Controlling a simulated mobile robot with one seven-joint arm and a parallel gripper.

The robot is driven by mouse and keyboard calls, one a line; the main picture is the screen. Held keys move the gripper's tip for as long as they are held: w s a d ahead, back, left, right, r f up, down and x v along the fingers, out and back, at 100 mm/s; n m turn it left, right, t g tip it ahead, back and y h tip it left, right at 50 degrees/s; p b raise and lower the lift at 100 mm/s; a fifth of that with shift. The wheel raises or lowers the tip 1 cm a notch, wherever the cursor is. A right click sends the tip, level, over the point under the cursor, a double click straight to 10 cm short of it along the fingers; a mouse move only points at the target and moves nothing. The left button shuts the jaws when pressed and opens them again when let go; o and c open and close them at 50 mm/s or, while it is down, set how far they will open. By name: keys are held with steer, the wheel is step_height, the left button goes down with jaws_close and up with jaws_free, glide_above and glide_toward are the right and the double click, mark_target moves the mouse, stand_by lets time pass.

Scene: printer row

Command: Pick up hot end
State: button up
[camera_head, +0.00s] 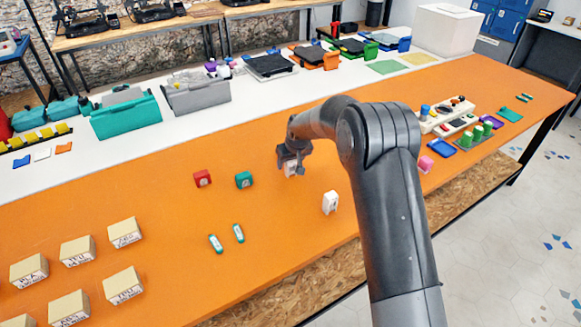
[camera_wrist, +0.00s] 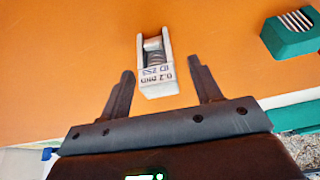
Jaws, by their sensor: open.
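A white hot end (camera_wrist: 158,80) with a grey ribbed core and printed dark lettering lies on the orange tabletop in the wrist view. My gripper (camera_wrist: 162,72) is open, with one dark finger on each side of its near end. Gaps show between the fingers and the block. In the head view, my gripper (camera_head: 291,160) is low over the table, and the white block (camera_head: 291,169) is partly hidden beneath it. Similar blocks stand apart from it: a red one (camera_head: 202,178), a teal one (camera_head: 243,180) and another white one (camera_head: 330,202).
The teal block also shows in the wrist view (camera_wrist: 292,32), right of the fingers. Two small teal-and-white tubes (camera_head: 215,243) lie left of the gripper. Several labelled boxes (camera_head: 124,232) stand at the left. A white rack (camera_head: 445,116) stands right, behind my arm. Orange tabletop around the blocks is clear.

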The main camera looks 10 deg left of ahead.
steer(key=c, duration=1.1)
steer(key=shift+r, duration=0.1)
